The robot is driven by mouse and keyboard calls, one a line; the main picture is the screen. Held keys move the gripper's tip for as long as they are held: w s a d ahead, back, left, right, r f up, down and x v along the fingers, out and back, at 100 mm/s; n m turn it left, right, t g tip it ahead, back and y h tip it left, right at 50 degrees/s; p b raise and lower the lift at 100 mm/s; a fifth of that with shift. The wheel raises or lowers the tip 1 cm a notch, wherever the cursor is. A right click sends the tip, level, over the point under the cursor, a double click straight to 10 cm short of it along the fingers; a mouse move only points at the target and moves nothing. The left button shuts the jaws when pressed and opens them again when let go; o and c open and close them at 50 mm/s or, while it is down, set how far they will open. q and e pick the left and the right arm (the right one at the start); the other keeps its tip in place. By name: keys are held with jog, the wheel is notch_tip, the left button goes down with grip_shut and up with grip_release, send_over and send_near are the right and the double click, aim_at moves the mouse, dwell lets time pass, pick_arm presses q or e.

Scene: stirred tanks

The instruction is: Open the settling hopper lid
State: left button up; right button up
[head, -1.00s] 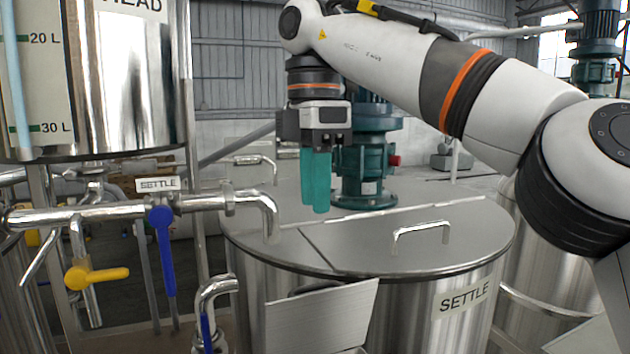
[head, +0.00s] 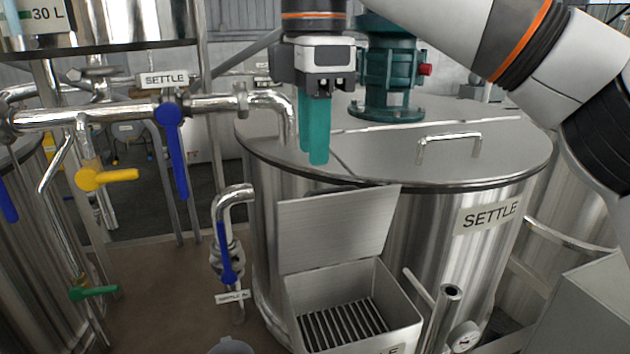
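The settling hopper (head: 405,312) is a grey metal box at the bottom centre, in front of the steel tank marked SETTLE (head: 440,245). Its flat lid (head: 335,228) stands raised at the hopper's back edge, tilted up towards the tank. The mouth is uncovered and a dark slatted grate (head: 343,325) shows inside. My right gripper (head: 314,160) points down above and behind the lid's top edge, apart from it, with teal fingers and nothing seen in them. The fingers partly overlap from this angle, so their gap is unclear. My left gripper is out of view.
The tank top carries a bar handle (head: 449,139) and a teal motor unit (head: 390,75). Pipes with blue (head: 172,150), yellow (head: 107,178) and green (head: 95,292) valve handles stand at left. An upright pipe (head: 442,315) and gauge (head: 464,337) stand right of the hopper.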

aim_at(316, 191)
jog(key=f, duration=0.3)
jog(key=w+f+p, duration=0.1)
jog(key=f, duration=0.1)
jog(key=shift+d, duration=0.4)
jog(key=shift+a+f, duration=0.1)
jog(key=shift+f, duration=0.15)
jog(key=shift+s+a, duration=0.15)
jog(key=shift+s, duration=0.1)
jog(key=shift+w, duration=0.15)
grip_shut()
